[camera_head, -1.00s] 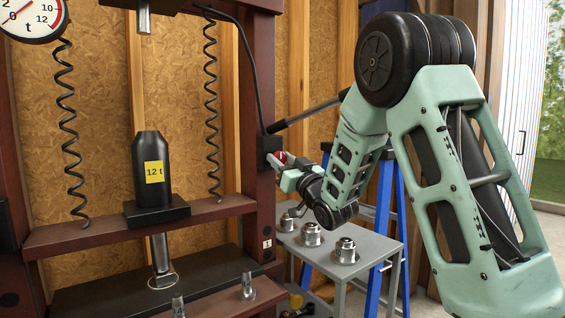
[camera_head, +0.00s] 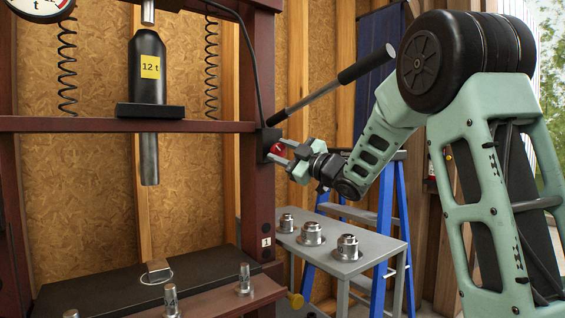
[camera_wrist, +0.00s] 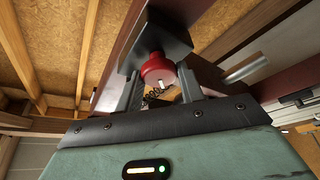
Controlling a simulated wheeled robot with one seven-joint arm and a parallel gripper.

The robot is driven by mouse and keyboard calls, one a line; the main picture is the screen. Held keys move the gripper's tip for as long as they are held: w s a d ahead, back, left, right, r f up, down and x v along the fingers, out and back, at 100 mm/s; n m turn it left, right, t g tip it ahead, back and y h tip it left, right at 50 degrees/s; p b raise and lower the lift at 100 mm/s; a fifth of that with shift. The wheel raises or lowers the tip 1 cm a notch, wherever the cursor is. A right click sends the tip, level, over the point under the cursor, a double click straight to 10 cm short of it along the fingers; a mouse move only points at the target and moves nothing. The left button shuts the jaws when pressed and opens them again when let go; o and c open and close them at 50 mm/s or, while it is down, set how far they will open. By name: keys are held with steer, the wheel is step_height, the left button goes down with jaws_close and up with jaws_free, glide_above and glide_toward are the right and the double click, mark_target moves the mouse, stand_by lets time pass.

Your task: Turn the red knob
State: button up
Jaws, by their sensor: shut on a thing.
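The red knob (camera_head: 278,149) sticks out of a black block on the right upright of a dark red press. In the wrist view the knob (camera_wrist: 158,70) sits between the two fingers, below the black block (camera_wrist: 157,38). My gripper (camera_head: 281,152) reaches in from the right and is shut on the knob. The fingers (camera_wrist: 158,82) stand on either side of it, and their exact contact is partly hidden. A small pale pin shows on the knob's near face.
The press's cross beam (camera_head: 60,125) carries a black 12 t jack (camera_head: 147,85), its ram hanging clear above the bed. A pump handle (camera_head: 335,85) slants above my gripper. Below stand a grey table (camera_head: 372,256) with several metal parts and a blue stepladder (camera_head: 386,225).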

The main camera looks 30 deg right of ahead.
steer(key=n+g+b, duration=0.1)
steer(key=n, duration=0.2)
steer(key=n+g, duration=0.1)
steer(key=n, duration=0.3)
steer(key=shift+g+y+b, duration=0.3)
steer(key=shift+y+b, duration=0.1)
steer(key=shift+n, duration=0.3)
steer(key=o, duration=1)
steer(key=v, duration=1.7)
steer(key=shift+s+d, duration=0.15)
steer(key=shift+s, duration=0.05)
